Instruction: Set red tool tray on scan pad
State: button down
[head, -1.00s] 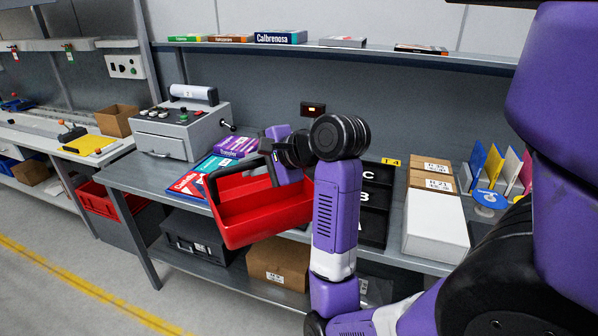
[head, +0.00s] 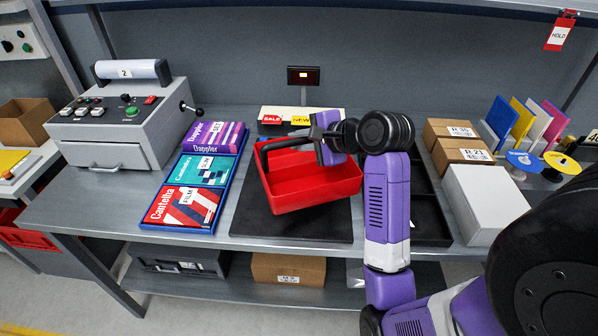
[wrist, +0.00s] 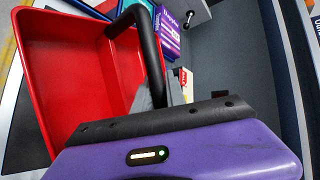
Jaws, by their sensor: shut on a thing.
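The red tool tray (head: 310,185) is an open, empty-looking box with a black handle (head: 268,150). It hangs from my gripper (head: 322,138) over a black flat pad (head: 250,222) on the bench, probably the scan pad. The tray looks slightly tilted and seems to be above the pad; I cannot tell how large the gap is. In the wrist view the tray (wrist: 60,80) fills the left side, and my gripper is shut on its handle (wrist: 150,55). The fingertips are partly hidden, and the tray covers much of the pad.
Left of the pad, a blue tray (head: 175,227) holds several boxes. A grey control machine (head: 130,120) stands farther left. Right are a black compartment tray (head: 432,215), brown boxes (head: 455,140) and a white box (head: 485,200).

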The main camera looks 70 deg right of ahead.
aim_at(306, 171)
notch_tip(306, 171, down, 9)
jog(key=shift+a+f+b, duration=0.1)
jog(key=shift+f+b, duration=0.05)
jog(key=shift+b, duration=0.15)
dwell(0.4)
jog(key=c, duration=1.4)
grip_release()
jog(key=shift+f, duration=0.1)
jog(key=shift+o, duration=0.2)
jog(key=shift+s, duration=0.1)
jog(key=v, duration=1.2)
